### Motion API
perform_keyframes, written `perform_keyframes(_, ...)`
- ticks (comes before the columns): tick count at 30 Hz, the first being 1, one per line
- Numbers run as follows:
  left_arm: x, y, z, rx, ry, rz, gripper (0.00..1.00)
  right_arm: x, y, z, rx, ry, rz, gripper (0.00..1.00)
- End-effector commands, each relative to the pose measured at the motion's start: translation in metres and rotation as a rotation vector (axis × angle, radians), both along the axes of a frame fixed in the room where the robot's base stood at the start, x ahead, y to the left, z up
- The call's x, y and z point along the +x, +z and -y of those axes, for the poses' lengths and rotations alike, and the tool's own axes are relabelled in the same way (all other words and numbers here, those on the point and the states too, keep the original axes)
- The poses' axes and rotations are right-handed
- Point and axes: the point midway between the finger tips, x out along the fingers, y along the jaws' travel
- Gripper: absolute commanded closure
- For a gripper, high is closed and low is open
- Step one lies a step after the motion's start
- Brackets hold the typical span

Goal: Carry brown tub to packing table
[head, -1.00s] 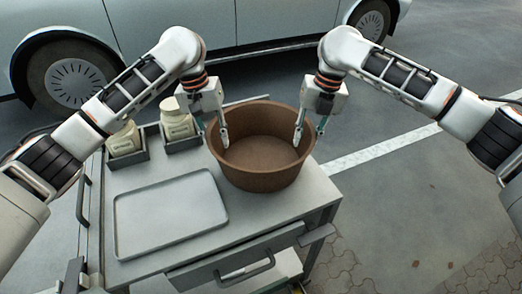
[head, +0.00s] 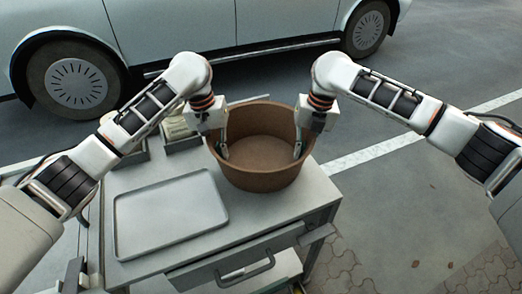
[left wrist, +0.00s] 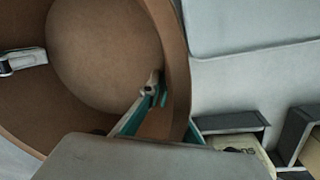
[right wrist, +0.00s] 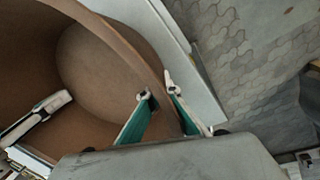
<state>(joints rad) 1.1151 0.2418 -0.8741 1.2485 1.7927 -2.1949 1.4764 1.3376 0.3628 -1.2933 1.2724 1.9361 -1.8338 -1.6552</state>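The brown tub (head: 262,178) stands upright on the right part of a grey cart top, round and empty inside. My left gripper (head: 220,146) is at its left rim, one finger inside the wall. In the left wrist view, the inner finger shows near the wall (left wrist: 178,70) and a little of the outer finger shows beyond it. My right gripper (head: 302,148) is at the right rim. In the right wrist view its spread fingers (right wrist: 158,95) stand on either side of the wall. The outer fingers are mostly hidden in the head view. The packing table cannot be made out.
A grey tray (head: 170,215) lies on the cart top (head: 285,218) left of the tub. A car (head: 250,25) is parked behind the cart. Open pavement (head: 420,200) lies to the right.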

Motion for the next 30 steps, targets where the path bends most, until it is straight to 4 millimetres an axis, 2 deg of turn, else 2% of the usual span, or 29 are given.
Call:
perform_keyframes(11,0.001,0.006,0.000,0.000,0.001,0.005,1.00,0.001,0.006,0.000,0.001,0.000,0.005,1.00)
perform_keyframes(17,0.003,0.028,-0.001,0.000,0.000,0.021,1.00,0.003,0.028,0.000,0.000,-0.001,0.022,1.00)
perform_keyframes(24,0.005,0.065,-0.001,0.001,0.001,0.044,1.00,0.005,0.065,0.001,0.000,0.000,0.045,1.00)
perform_keyframes(30,0.006,0.083,-0.001,0.000,0.001,0.053,1.00,0.006,0.083,0.001,-0.001,-0.001,0.054,1.00)
